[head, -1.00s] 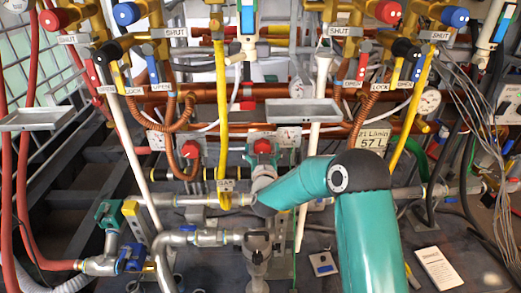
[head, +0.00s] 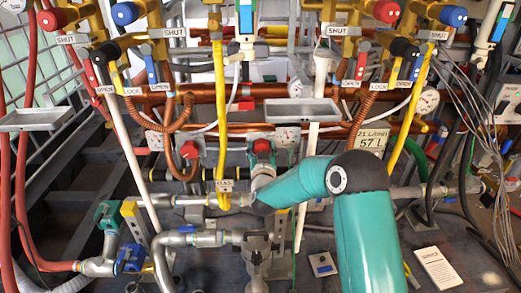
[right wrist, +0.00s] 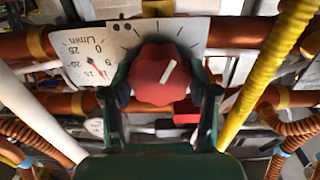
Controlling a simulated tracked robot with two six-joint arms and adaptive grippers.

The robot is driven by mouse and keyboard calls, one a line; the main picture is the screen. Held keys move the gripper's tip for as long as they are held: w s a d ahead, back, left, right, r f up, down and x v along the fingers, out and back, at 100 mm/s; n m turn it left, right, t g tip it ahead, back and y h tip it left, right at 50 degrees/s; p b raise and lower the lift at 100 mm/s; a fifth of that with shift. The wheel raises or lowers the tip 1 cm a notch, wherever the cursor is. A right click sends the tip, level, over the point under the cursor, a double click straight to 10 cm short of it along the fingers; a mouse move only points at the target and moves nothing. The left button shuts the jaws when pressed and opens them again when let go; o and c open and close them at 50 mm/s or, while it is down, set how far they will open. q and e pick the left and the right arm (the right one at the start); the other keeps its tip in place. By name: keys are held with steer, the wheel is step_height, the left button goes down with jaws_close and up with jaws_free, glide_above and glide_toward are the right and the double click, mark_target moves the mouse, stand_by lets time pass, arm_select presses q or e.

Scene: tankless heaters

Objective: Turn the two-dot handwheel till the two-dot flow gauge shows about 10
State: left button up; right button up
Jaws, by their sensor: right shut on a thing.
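The two-dot handwheel (right wrist: 160,75) is a red lobed knob with a white line, which tilts up to the right in the right wrist view. My right gripper (right wrist: 162,92) is shut on it, one dark green finger on each side. In the head view the wheel (head: 262,146) shows small at the end of my teal arm, with the gripper (head: 262,154) around it. The two-dot flow gauge (right wrist: 84,56) is left of the wheel in the right wrist view, upside down. Its red needle points lower right, past the 5; the figure at its tip is unclear. My left gripper is out of view.
Another red handwheel (head: 190,149) stands left of the held one. A yellow hose (right wrist: 264,72) and a white pipe (right wrist: 35,112) run close on either side of my gripper. Copper pipes (head: 330,129) cross behind. A grey tray (head: 302,111) hangs above.

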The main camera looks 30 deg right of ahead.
steer(key=m+b, duration=0.8)
steer(key=b, duration=0.3)
steer(key=shift+f, duration=0.2)
steer(key=shift+r+m+b, duration=0.15)
steer(key=shift+m+b, duration=1.3)
steer(key=shift+m, duration=0.25)
steer(key=o, duration=1.2)
steer(key=shift+d, duration=0.1)
steer(key=shift+c, duration=0.2)
steer(key=shift+s, duration=0.1)
steer(key=v, duration=1.2)
